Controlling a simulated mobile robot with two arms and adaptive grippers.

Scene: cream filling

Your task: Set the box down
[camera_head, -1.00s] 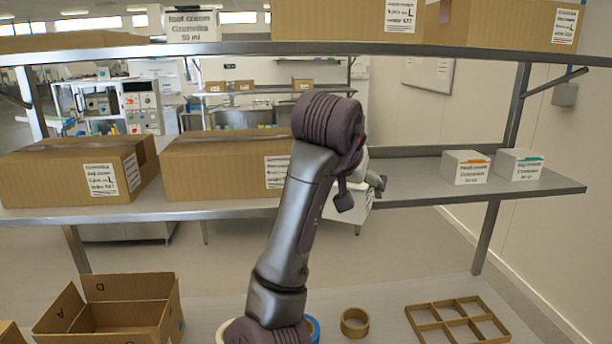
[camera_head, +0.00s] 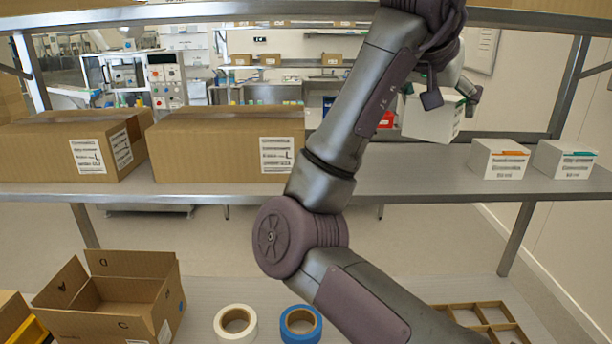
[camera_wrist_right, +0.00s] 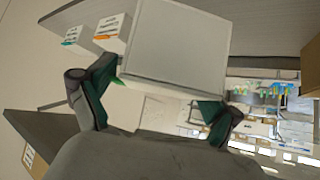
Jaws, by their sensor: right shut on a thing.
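My right gripper (camera_head: 452,96) is shut on a small white box (camera_head: 425,120) above the middle shelf (camera_head: 400,172). The box hangs at the far side of the shelf, right of centre, slightly tilted. I cannot tell whether its underside touches anything. In the right wrist view the white box (camera_wrist_right: 178,45) sits between the two fingers of the gripper (camera_wrist_right: 162,92), with the shelf (camera_wrist_right: 258,30) beyond it. My arm hides part of the shelf and the box's surroundings. My left gripper is not in view.
Two small white boxes, one with an orange mark (camera_head: 498,160) and one with a green mark (camera_head: 564,160), stand right on the middle shelf. Two large cartons fill its left. An open carton (camera_head: 110,300), tape rolls and a divider (camera_head: 485,318) lie below. An upper shelf edge (camera_head: 200,12) runs overhead.

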